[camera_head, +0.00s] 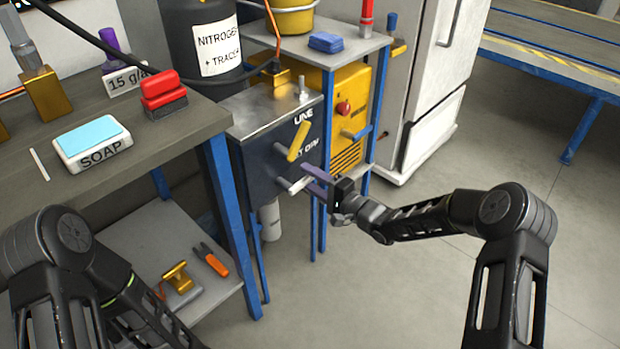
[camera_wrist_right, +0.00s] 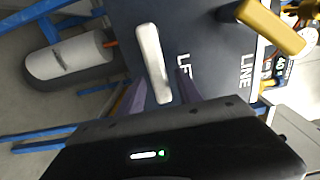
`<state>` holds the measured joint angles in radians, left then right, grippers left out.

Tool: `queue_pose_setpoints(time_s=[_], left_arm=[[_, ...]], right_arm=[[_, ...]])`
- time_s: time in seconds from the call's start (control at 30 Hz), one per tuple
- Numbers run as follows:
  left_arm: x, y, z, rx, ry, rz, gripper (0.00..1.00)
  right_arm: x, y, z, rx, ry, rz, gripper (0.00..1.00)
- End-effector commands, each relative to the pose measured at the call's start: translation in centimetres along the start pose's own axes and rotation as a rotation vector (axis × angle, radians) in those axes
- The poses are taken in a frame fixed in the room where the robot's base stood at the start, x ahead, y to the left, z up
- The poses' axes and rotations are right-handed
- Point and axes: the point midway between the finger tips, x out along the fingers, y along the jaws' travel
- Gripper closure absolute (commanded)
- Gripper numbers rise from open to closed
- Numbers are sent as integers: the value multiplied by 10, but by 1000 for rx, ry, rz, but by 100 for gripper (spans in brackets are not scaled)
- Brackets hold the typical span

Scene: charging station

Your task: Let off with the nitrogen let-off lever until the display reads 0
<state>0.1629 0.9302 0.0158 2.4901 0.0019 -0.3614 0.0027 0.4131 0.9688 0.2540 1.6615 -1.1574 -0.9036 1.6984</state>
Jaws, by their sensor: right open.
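The white let-off lever (camera_head: 297,184) sticks out low on the front of a dark blue box (camera_head: 265,165). In the right wrist view the white lever (camera_wrist_right: 152,62) stands over the partly hidden let-off lettering. My right gripper (camera_head: 312,181) is at this lever, with its purple fingers open. In the wrist view the fingers of the right gripper (camera_wrist_right: 160,90) lie on either side of the lever, with visible gaps. A yellow lever (camera_head: 298,141) marked LINE sits above it. My left gripper is out of view. I cannot make out a display reading.
A workbench (camera_head: 190,125) with a soap box (camera_head: 93,142) and a red block (camera_head: 163,95) stands at left. A dark nitrogen cylinder (camera_head: 190,30) is behind the box. A blue-framed shelf (camera_head: 325,150) with a yellow machine (camera_head: 350,95) stands right of it. The floor at right is clear.

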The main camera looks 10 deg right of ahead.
Motion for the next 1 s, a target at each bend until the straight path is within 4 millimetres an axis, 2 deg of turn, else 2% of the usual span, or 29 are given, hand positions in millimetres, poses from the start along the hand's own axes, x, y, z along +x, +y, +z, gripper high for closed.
queue_pose_setpoints(time_s=[0.17,0.4,0.53,0.67,1.0], left_arm=[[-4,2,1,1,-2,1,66],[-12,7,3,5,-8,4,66],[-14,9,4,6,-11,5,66],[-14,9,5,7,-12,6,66],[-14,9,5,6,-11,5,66]], right_arm=[[-15,-2,-1,-1,2,1,58],[-55,-1,-1,2,3,2,58],[-71,-1,-1,0,1,1,58],[-77,0,0,1,1,2,58],[-77,1,0,1,0,1,58]])
